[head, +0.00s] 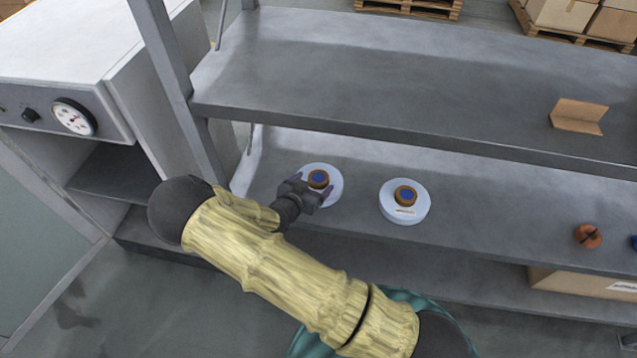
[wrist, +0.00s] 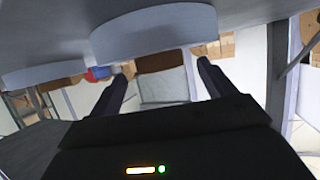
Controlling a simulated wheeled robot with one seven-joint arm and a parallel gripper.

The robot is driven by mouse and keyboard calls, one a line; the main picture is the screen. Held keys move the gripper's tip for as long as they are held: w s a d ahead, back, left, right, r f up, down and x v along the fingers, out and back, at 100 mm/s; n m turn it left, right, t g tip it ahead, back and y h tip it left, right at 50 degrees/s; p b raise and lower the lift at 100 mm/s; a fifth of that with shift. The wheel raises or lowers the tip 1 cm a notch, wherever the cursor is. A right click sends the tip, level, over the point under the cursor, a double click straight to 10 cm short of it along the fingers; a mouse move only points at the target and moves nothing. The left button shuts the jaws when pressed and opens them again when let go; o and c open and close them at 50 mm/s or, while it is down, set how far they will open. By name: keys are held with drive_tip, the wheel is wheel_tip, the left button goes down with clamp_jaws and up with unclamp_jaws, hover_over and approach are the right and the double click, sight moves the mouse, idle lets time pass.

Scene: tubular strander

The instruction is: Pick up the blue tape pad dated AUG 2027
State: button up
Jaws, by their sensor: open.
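Two round pale blue-white pads, each with a brown ring and blue centre on top, lie flat on the middle shelf in the head view. The left pad (head: 332,187) is by my gripper (head: 311,188); the right pad (head: 405,215) stands apart and has a small label on its front side. I cannot read a date on either. My gripper is open, its fingers at the left pad's near-left edge, partly hiding it. In the wrist view, the fingers (wrist: 163,72) are apart, with a large pad (wrist: 155,33) above them in the picture and another pad (wrist: 45,72) to the left.
An upper shelf board (head: 400,85) overhangs the back of this shelf and carries an open cardboard piece (head: 578,116). A shelf post (head: 172,75) and a white cabinet with a dial (head: 74,117) stand left. An orange-brown part (head: 588,236) lies right. Shelf between the right pad and it is clear.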

sight(316, 182)
drive_tip(key=x, duration=0.2)
drive_tip(key=shift+w+d+f, duration=0.1)
drive_tip(key=shift+w+d, duration=0.05)
drive_tip(key=shift+w, duration=0.05)
drive_tip(key=shift+c, duration=0.4)
drive_tip(key=c, duration=1.1)
drive_tip(key=shift+c, duration=0.2)
wheel_tip(316, 182, up, 10)
